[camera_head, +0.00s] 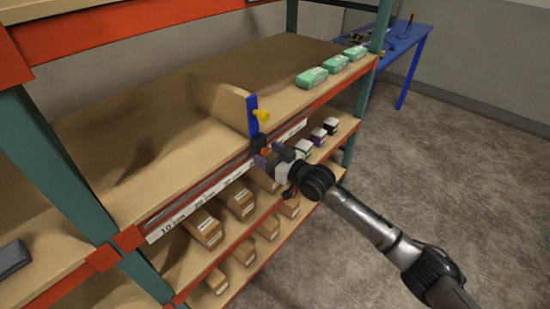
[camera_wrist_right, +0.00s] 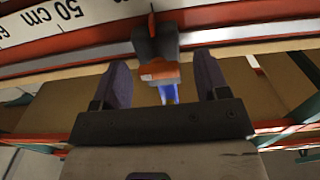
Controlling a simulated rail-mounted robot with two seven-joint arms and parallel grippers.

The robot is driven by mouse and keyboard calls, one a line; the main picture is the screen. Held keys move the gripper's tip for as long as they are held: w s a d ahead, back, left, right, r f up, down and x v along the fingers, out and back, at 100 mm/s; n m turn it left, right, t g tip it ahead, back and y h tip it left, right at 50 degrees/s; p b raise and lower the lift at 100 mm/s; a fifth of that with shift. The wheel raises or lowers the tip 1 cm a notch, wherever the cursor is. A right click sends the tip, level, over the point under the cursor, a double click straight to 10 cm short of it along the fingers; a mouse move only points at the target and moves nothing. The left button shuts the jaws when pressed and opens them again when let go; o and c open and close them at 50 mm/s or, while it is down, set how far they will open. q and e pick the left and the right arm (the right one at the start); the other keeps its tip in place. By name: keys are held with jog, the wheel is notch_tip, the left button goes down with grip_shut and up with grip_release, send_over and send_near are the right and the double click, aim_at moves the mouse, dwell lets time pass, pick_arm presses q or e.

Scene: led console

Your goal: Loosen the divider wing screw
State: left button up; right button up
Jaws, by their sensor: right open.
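The divider (camera_head: 222,100) is a wooden panel with a blue front edge (camera_head: 252,115), standing upright on the upper shelf. My right gripper (camera_head: 270,155) is open at the rail. Its two fingers (camera_wrist_right: 161,82) stand on either side of the orange part, with gaps visible. My left gripper is not in view.
A ruler strip with centimetre marks (camera_head: 167,227) runs along the shelf front. Green boxes (camera_head: 312,77) stand at the upper shelf's right end. A dark grey object (camera_head: 14,258) lies far left. A blue table (camera_head: 405,45) stands behind.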

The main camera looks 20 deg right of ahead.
jog(key=shift+s+d, duration=0.15)
jog(key=shift+s, duration=0.1)
jog(key=p+v, duration=0.3)
jog(key=v, duration=1)
jog(key=shift+s, duration=0.1)
jog(key=shift+f, duration=0.1)
